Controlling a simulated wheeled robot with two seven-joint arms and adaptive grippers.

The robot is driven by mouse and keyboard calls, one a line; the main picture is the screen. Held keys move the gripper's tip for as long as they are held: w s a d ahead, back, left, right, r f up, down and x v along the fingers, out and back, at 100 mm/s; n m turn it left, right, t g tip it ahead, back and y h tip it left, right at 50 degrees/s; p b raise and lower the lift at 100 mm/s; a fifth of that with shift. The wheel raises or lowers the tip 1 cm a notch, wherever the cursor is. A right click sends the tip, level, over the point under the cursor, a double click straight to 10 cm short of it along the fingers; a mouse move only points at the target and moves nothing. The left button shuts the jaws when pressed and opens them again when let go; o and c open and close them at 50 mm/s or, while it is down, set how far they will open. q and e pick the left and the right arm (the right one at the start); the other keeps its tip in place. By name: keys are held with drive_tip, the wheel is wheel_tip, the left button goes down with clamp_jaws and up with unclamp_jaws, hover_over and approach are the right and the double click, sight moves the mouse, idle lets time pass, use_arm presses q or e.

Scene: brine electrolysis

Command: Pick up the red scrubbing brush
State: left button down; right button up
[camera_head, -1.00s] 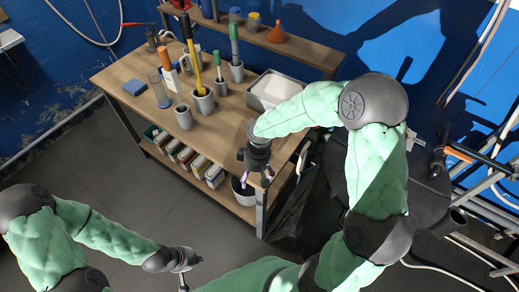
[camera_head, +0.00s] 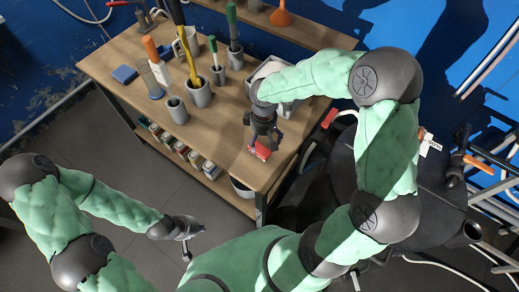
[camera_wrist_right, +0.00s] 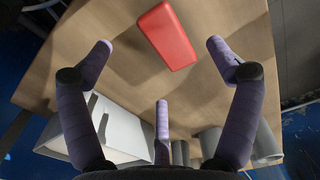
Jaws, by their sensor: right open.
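The red scrubbing brush (camera_head: 262,150) lies near the front right end of the wooden table, just below my right gripper. It also shows in the right wrist view (camera_wrist_right: 167,36) as a red rounded block flat on the wood. My right gripper (camera_head: 258,138) points down over the tabletop. In the right wrist view its purple fingers (camera_wrist_right: 160,65) are spread with nothing between them, and the brush lies beyond the gap between the fingertips. My left gripper (camera_head: 187,248) hangs over the floor, away from the table; its finger opening is too small to judge.
On the wooden table (camera_head: 215,130), a white tray (camera_head: 288,107) stands behind my right arm. Several grey cups with tools, such as this cup (camera_head: 198,92), and a blue block (camera_head: 124,74) stand to the left. Another red item (camera_head: 329,118) shows at the right edge.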

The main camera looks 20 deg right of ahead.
sight(261, 146)
wheel_tip(261, 146, down, 2)
drive_tip(key=shift+w+f, duration=0.1)
drive_tip(key=shift+w, duration=0.05)
drive_tip(key=shift+f+b, duration=0.4)
drive_tip(key=shift+f, duration=0.1)
drive_tip(key=f, duration=0.1)
drive_tip(key=f+b, duration=0.1)
drive_tip(key=f, duration=0.2)
drive_tip(key=shift+w+a+b, duration=0.15)
drive_tip(key=shift+w+b, duration=0.15)
drive_tip(key=c, duration=1.3)
